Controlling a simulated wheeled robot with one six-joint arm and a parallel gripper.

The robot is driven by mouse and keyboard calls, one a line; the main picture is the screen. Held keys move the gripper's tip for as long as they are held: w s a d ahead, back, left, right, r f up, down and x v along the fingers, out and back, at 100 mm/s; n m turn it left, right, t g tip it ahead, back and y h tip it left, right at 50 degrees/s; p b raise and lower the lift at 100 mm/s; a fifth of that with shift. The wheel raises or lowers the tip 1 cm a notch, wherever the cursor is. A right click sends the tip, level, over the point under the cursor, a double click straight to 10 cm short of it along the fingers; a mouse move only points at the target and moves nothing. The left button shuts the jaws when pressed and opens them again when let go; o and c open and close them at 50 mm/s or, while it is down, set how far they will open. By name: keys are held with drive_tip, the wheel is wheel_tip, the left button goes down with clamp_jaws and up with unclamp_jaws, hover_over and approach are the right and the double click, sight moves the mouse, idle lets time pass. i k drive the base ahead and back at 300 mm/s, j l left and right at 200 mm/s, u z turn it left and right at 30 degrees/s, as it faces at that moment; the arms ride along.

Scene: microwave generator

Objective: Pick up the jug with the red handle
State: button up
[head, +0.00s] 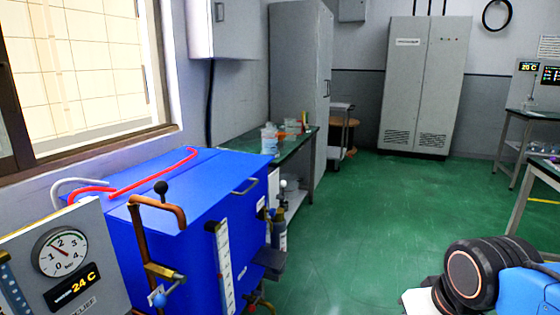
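No jug with a red handle can be made out for certain. A small pale, translucent container (269,140) stands on the dark-topped side table at the centre; it is too small to tell whether it is a jug or has a red handle. Small orange and red items (293,127) sit just behind it, also too small to name. My gripper is not in view; only black and blue parts that look like my arm show at the bottom right, well apart from that table.
A large blue cabinet (175,195) with red pipe (150,173), valves and a gauge panel (65,255) fills the left front. Grey lockers (425,85) stand at the back. Tables (540,112) line the right edge. The green floor (370,215) between is clear.

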sight(289, 124)
drive_tip(key=i+l+z, duration=0.1)
drive_tip(key=i+z, duration=0.4)
drive_tip(key=i, duration=2.5)
